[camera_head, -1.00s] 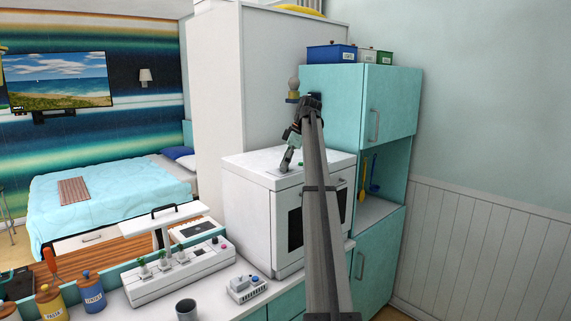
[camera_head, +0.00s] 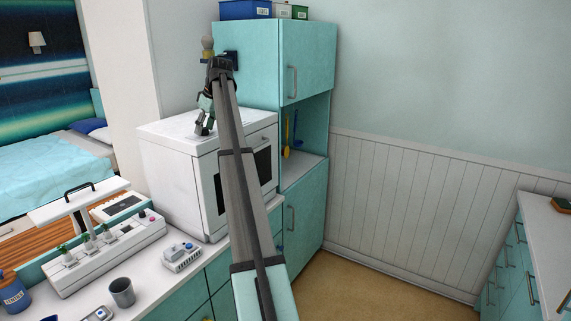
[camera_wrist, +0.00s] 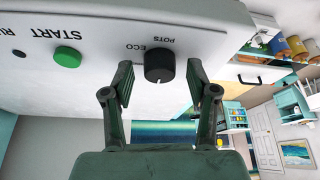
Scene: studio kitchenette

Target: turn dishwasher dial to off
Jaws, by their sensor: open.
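The black dial (camera_wrist: 159,67) shows in the wrist view on a white panel (camera_wrist: 215,30), with the words ECO and POTS beside it. Its white mark points down in the picture. My gripper (camera_wrist: 159,80) is open, with one finger on each side of the dial and gaps showing between fingers and dial. A green button (camera_wrist: 67,57) labelled START sits left of the dial. In the head view my gripper (camera_head: 203,128) is over the top of the white appliance (camera_head: 175,175). The dial is hidden there.
A teal cupboard (camera_head: 258,65) stands right behind the appliance. In front are a small white device (camera_head: 182,258), a grey cup (camera_head: 122,291) and a planter strip (camera_head: 105,250) on the counter. Open floor (camera_head: 370,285) lies right, before another counter (camera_head: 548,240).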

